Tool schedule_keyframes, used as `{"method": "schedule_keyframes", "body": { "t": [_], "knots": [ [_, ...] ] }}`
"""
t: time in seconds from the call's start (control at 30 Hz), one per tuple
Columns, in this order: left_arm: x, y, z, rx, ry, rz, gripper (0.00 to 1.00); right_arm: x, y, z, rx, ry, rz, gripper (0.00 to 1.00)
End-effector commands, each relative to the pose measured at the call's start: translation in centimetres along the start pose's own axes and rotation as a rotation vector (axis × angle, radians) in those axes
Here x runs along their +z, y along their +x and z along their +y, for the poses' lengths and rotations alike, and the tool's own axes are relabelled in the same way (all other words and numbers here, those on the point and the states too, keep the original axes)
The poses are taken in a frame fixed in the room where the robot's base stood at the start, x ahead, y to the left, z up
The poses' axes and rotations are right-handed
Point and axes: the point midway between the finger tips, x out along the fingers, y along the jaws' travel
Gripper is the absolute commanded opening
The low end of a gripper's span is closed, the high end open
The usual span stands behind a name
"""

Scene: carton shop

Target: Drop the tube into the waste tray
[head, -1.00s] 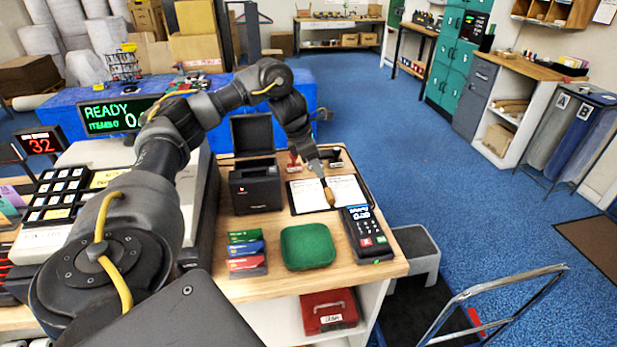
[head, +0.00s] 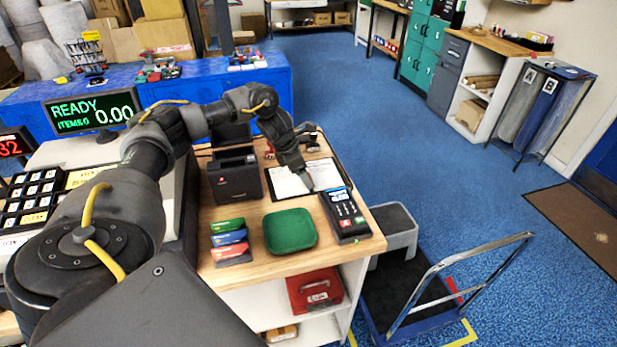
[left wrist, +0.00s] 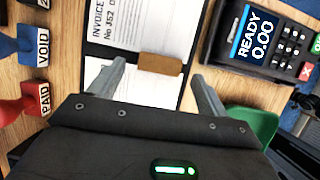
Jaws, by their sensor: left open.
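A short brown tube (left wrist: 160,63) shows in the left wrist view, over the dark middle strip of an open folder with white pages (left wrist: 140,85). My left gripper (left wrist: 158,72) is open, with one finger on each side of the tube and a gap to each. I cannot tell whether the tube touches the folder. In the head view my left gripper (head: 309,186) is low over the folder (head: 287,184), and the tube is not distinguishable there. A shallow green tray (head: 290,231) lies nearer on the counter; no label marks it as the waste tray. My right gripper is not in view.
A card terminal (head: 345,214) stands right of the folder, and a black printer (head: 235,177) left of it. Coloured card stacks (head: 229,241) lie beside the green tray. Stamps (left wrist: 35,45) stand near the folder. A red box (head: 316,289) is on the shelf below.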

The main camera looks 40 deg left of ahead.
Motion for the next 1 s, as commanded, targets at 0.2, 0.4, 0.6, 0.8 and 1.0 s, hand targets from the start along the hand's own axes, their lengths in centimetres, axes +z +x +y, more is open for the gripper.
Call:
{"method": "schedule_keyframes", "body": {
  "t": [0.2, 0.4, 0.6, 0.8, 1.0],
  "knots": [
    [0.1, 1.8, 0.1, 0.001, -0.001, -0.001, 0.77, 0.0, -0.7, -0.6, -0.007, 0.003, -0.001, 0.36],
    [0.0, 1.9, 0.1, 0.002, 0.000, -0.001, 0.77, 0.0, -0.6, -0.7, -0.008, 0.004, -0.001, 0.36],
    [0.0, 1.9, 0.1, 0.001, 0.000, -0.001, 0.52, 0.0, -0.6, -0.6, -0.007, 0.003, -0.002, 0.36],
    [0.0, 1.9, 0.1, 0.002, 0.000, -0.001, 0.30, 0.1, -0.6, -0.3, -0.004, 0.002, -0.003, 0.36],
    [0.0, 1.9, 0.1, 0.002, 0.000, -0.001, 0.26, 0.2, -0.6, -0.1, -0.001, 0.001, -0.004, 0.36]
  ]
}}
